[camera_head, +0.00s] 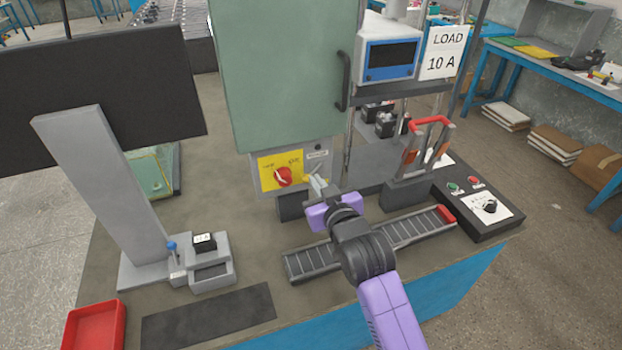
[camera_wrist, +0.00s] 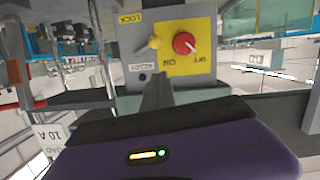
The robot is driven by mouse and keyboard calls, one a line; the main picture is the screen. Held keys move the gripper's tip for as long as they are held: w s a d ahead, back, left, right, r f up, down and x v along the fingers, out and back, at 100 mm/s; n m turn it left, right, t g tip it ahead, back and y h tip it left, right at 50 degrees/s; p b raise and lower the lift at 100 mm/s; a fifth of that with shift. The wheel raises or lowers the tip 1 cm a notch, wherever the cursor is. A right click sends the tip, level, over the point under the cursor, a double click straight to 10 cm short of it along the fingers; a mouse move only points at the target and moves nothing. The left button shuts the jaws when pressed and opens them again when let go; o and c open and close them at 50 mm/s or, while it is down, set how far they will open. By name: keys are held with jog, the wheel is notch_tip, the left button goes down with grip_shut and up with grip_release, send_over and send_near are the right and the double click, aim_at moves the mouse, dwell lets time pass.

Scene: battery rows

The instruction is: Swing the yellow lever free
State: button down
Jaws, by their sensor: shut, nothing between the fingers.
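The yellow lever shows as a small yellow knob (camera_wrist: 154,43) in the wrist view, beside the yellow switch plate (camera_wrist: 203,62). In the head view it is mostly hidden behind my fingers. My gripper (camera_head: 317,184) is in front of the grey box under the green cabinet door. Its fingers (camera_wrist: 157,84) are shut with nothing between them and point toward the lever. In the wrist view the fingertips appear just short of the knob; I cannot tell whether they touch it. A LOCK label (camera_wrist: 130,18) sits near the lever.
A red rotary switch (camera_head: 283,177) sits left of the lever. The green door (camera_head: 280,75) with its dark handle (camera_head: 344,80) is above. A slotted rail (camera_head: 310,262) lies below my arm. A red-handled clamp (camera_head: 431,122) and a control box (camera_head: 488,207) stand to the right.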

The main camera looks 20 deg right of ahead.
aim_at(313, 172)
jog(key=w+f, duration=0.4)
jog(key=w, duration=0.1)
jog(key=shift+w+d+p, duration=0.25)
jog(key=shift+w+p, duration=0.05)
jog(key=shift+p, duration=0.1)
jog(key=shift+f+n+h+b, duration=0.3)
jog(key=shift+f+n+b, duration=0.05)
jog(key=shift+n+b, duration=0.1)
jog(key=f+n+b, duration=0.1)
jog(key=n+b, duration=0.1)
jog(key=n, duration=0.1)
jog(key=d+f+n+h+b, duration=0.1)
jog(key=f+n+b, duration=0.1)
jog(key=n, duration=0.1)
jog(key=d+f+n+t+h+b, duration=0.1)
jog(key=n+b, duration=0.2)
jog(key=shift+f, duration=0.15)
dwell(0.6)
jog(key=shift+a, duration=0.1)
